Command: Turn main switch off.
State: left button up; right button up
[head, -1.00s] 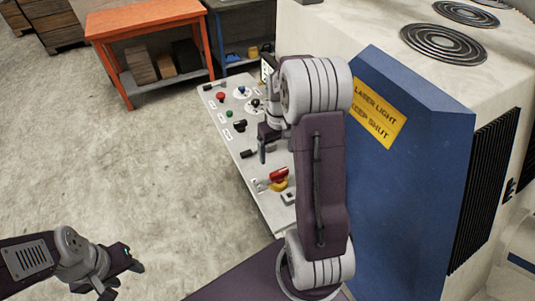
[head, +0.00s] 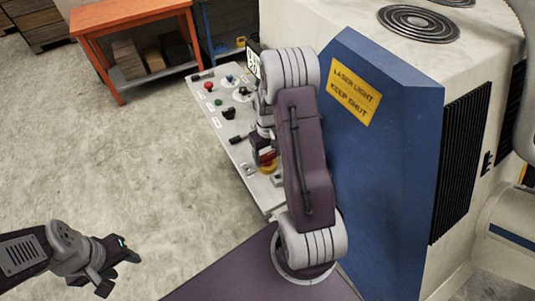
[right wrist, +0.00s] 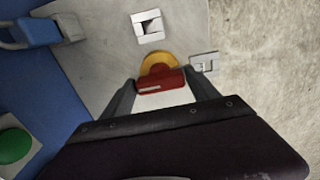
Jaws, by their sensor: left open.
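The main switch is a red handle (right wrist: 160,82) on a round yellow base (right wrist: 160,62), set on a pale control panel (head: 222,125). In the head view the red handle (head: 267,157) shows partly behind my right gripper (head: 262,149). In the right wrist view my right gripper (right wrist: 160,86) has its fingers apart, one at each end of the red handle. Whether the fingers touch it I cannot tell. My left gripper (head: 121,271) is open and empty over the floor at the lower left, far from the panel.
A blue cabinet side with a yellow laser sign (head: 354,92) stands right beside the panel. Several buttons and knobs, such as a green button (right wrist: 14,144), and a blue padlock (right wrist: 40,31) are near. An orange table (head: 130,15) stands behind. The floor at left is clear.

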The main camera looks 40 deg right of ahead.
jog(key=shift+w, duration=0.15)
jog(key=c, duration=0.5)
grip_shut()
jog(key=shift+n, duration=0.3)
jog(key=n, duration=0.3)
jog(key=shift+n+p, duration=0.35)
jog(key=shift+n, duration=0.05)
jog(key=n, duration=0.4)
jog(key=shift+w, duration=0.1)
jog(key=n, duration=0.5)
jog(key=shift+d+p, duration=0.1)
jog(key=shift+p, duration=0.3)
jog(key=n, duration=0.4)
jog(key=shift+n, duration=0.4)
